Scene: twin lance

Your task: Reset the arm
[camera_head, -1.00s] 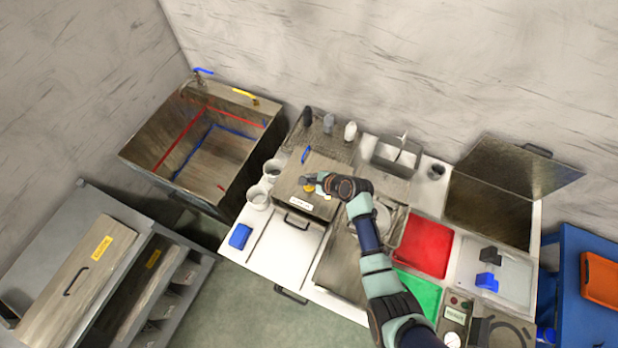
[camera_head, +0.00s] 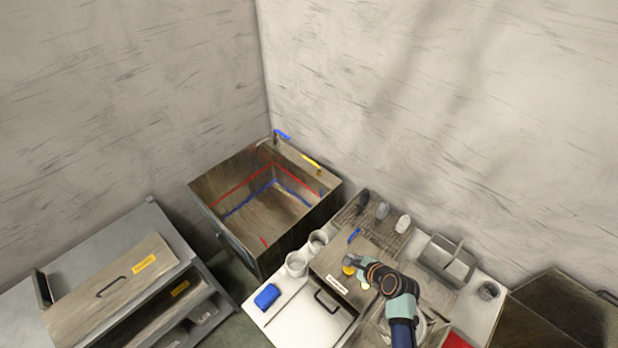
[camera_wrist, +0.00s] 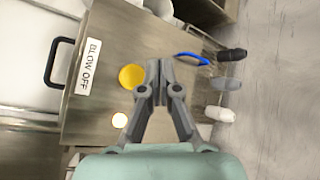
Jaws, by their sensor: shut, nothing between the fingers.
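My gripper (camera_head: 351,261) is at the end of my teal and dark blue arm, over a metal box labelled "BLOW OFF" (camera_head: 356,238). In the wrist view my gripper (camera_wrist: 153,66) has its grey fingertips together, with nothing between them. A yellow round button (camera_wrist: 131,77) and a small lit round spot (camera_wrist: 120,120) on the box lie just left of the fingers. I cannot tell the height of the fingertips above the box.
A blue hose (camera_wrist: 193,58) is beside the box. Several bottles (camera_head: 383,211) stand on a rack behind it. Two white cups (camera_head: 297,263), a blue block (camera_head: 266,297) and a metal caddy (camera_head: 447,262) are nearby. A deep sink (camera_head: 215,183) is at the back left.

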